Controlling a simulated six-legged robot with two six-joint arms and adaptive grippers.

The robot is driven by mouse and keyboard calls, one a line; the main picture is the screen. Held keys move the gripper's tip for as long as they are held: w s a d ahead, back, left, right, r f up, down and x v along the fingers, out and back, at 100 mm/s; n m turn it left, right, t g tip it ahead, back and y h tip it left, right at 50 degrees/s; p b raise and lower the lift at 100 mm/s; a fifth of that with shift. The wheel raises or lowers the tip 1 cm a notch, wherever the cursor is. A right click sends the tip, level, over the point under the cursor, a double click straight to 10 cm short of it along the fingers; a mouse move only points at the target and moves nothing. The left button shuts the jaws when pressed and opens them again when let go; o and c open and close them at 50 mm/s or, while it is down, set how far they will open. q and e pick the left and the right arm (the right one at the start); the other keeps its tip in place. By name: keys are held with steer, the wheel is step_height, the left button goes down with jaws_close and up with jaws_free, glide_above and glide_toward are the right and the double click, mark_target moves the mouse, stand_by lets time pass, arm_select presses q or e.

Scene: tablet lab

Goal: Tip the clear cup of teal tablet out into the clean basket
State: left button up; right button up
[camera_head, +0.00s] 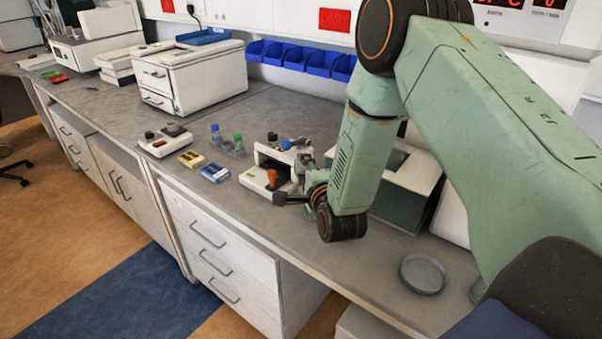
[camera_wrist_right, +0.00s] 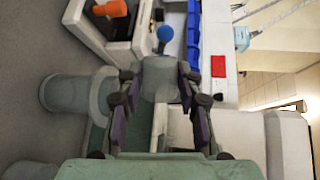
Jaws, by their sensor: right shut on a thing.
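My right gripper (camera_head: 294,182) is at the right end of the white device on the bench, partly hidden by its own wrist. In the right wrist view its two dark fingers (camera_wrist_right: 160,84) are shut on a pale, see-through cup (camera_wrist_right: 161,76). No teal tablet can be made out in the cup. My left gripper is not in view.
The white device (camera_head: 252,181) has an orange knob (camera_head: 272,178). Blue and green-capped bottles (camera_head: 238,144) and small yellow and blue boxes (camera_head: 214,173) lie left of it. A grey round dish (camera_head: 423,274) sits at the right. Blue bins (camera_head: 295,56) line the wall.

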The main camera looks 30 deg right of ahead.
steer(key=shift+s+d+f+m+b, duration=0.1)
steer(key=shift+d+m+b, duration=0.15)
steer(key=shift+m+b, duration=0.6)
steer(key=shift+m, duration=0.15)
steer(key=shift+s+d+r+m+t+b, duration=0.2)
steer(key=shift+d+m+t+b, duration=0.25)
steer(key=shift+m+b, duration=0.3)
steer(key=shift+m+y+b, duration=0.3)
steer(key=shift+m+b, duration=0.25)
steer(key=shift+b, duration=0.1)
steer(key=shift+s+d+m+t+b, duration=0.1)
steer(key=shift+d+m+t+b, duration=0.2)
steer(key=shift+m+b, duration=0.25)
steer(key=shift+s+d+m+t+b, duration=0.1)
steer(key=shift+d+m+t+b, duration=0.15)
steer(key=shift+m+b, duration=0.6)
steer(key=shift+s+d+m+t+b, duration=0.1)
steer(key=shift+d+m+b, duration=0.1)
steer(key=shift+m+b, duration=0.6)
